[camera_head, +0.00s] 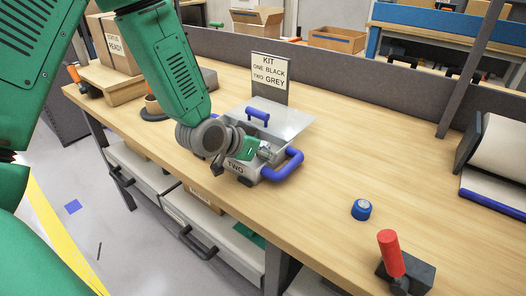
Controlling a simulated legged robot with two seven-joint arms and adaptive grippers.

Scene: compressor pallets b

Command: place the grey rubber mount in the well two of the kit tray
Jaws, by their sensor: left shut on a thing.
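The kit tray (290,121) is a grey metal tray with blue handles, standing on the wooden bench. A label reading TWO (236,168) is on its front. My left gripper (265,153) is over the front part of the tray, close to the TWO label, and is shut on a small grey thing. I take this for the grey rubber mount, but it is mostly hidden and hard to make out. My gripper and wrist cover the wells, so I cannot tell whether the mount touches a well. My right gripper is not in view.
A sign (270,74) reading KIT, ONE BLACK, TWO GREY stands behind the tray. A blue round part (361,209) and a red-handled tool (391,255) are to the right. Cardboard boxes (118,45) stand at the back left. The bench right of the tray is mostly clear.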

